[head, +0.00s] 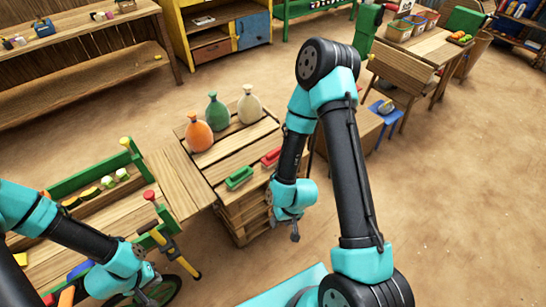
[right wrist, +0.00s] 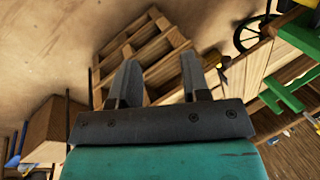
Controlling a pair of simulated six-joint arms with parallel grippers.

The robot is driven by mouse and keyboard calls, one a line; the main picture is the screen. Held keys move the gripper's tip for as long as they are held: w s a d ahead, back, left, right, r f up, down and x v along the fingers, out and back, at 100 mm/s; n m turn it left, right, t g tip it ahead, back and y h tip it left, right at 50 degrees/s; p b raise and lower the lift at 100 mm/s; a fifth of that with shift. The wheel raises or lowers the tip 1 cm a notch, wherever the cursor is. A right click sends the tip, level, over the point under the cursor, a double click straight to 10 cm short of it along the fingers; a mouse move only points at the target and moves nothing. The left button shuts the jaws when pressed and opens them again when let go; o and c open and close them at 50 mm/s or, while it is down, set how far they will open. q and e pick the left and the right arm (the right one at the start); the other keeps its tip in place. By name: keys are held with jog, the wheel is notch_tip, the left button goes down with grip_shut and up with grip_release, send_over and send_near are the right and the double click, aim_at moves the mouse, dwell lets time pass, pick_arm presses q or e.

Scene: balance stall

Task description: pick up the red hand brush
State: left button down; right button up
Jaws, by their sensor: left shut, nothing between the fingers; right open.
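The red hand brush (head: 269,158) lies on the slatted wooden crate-like stand (head: 214,166) in the head view, partly hidden behind my right arm. A green hand brush (head: 239,178) lies to its left and nearer. My right gripper (head: 295,229) hangs in front of and to the right of the stand, apart from the brush. In the right wrist view my right gripper (right wrist: 158,82) is open and empty, and I see no brush there. My left gripper (head: 152,293) is shut and empty at the lower left, near the cart wheel.
Orange, green and cream sacks (head: 248,105) stand at the back of the stand. A wooden cart with green rails (head: 92,178) is at the left. A blue stool (head: 383,112) stands at the right. The sandy floor (head: 460,200) at the right is clear.

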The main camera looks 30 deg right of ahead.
jog(key=shift+o, duration=0.2)
jog(key=o, duration=0.8)
jog(key=shift+c, duration=0.2)
jog(key=shift+w, duration=0.1)
jog(key=w+d+m, duration=0.2)
jog(key=w+m, duration=0.1)
jog(key=w, duration=0.6)
jog(key=w+d+m, duration=0.2)
jog(key=w+m, duration=0.1)
jog(key=w, duration=0.7)
jog(key=w+d+r+m+h, duration=0.2)
jog(key=w+d+r+m, duration=0.1)
jog(key=w, duration=0.4)
jog(key=w+d+r+m+h, duration=0.1)
jog(key=w+d+r+m, duration=0.3)
jog(key=w+d+r, duration=0.2)
jog(key=shift+w+d+r+g+h, duration=0.15)
jog(key=shift+w+d+g+h, duration=0.25)
jog(key=shift+w+d, duration=0.75)
